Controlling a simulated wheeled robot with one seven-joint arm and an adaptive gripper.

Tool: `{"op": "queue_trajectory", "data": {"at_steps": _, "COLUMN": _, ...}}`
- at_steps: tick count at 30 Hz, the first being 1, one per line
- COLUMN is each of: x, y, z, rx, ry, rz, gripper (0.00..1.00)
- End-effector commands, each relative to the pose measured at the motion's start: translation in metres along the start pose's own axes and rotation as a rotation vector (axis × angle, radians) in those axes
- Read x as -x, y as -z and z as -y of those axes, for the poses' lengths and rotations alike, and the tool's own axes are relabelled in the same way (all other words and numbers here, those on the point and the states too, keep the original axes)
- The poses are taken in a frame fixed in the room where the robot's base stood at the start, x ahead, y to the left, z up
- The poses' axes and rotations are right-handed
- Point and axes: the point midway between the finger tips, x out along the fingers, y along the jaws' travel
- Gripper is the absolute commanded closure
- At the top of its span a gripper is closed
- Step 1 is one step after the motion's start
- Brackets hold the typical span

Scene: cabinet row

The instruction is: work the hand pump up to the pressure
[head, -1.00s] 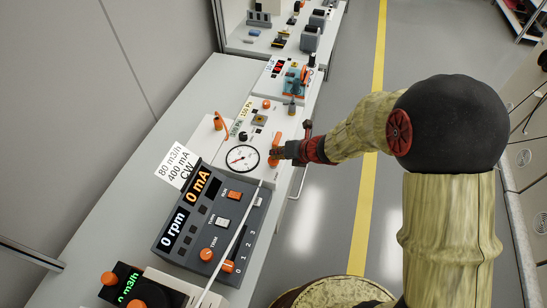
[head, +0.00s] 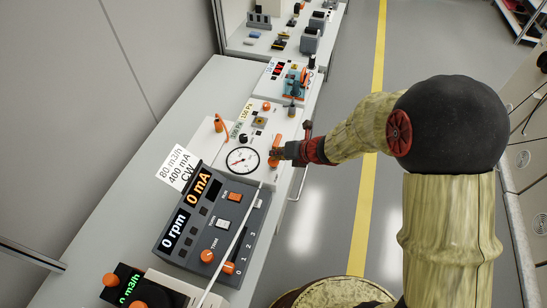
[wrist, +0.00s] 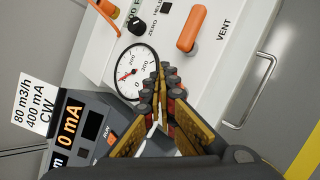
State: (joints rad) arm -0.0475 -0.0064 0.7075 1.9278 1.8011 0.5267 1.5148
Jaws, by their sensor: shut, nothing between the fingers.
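The pump panel is a white box (head: 285,125) with a round dial gauge (head: 242,159). The gauge also shows in the wrist view (wrist: 128,72), with a red needle; I cannot read its value surely. An orange lever (wrist: 190,28) stands beside the word VENT. A longer orange handle (head: 219,123) is at the panel's left side; it shows at the top left of the wrist view (wrist: 104,10). I cannot tell surely which lever works the pump. My gripper (head: 275,153) is shut and empty, its fingertips (wrist: 162,72) over the gauge's right edge in the wrist view.
A dark control unit (head: 210,225) with lit displays stands in front of the panel, with a white card (head: 176,168) beside it. A pale rod crosses the unit. A metal bar handle (wrist: 262,85) sticks out at the bench front. More instruments stand farther back. The aisle floor right is clear.

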Motion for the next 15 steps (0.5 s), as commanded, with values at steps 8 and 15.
{"op": "queue_trajectory", "data": {"at_steps": 8, "x": 0.0117, "y": -0.0085, "z": -0.0085, "rx": 0.0, "ry": 0.0, "rz": 0.0, "gripper": 1.0}}
{"op": "queue_trajectory", "data": {"at_steps": 15, "x": 0.0118, "y": -0.0086, "z": -0.0086, "rx": 0.0, "ry": 0.0, "rz": 0.0, "gripper": 1.0}}
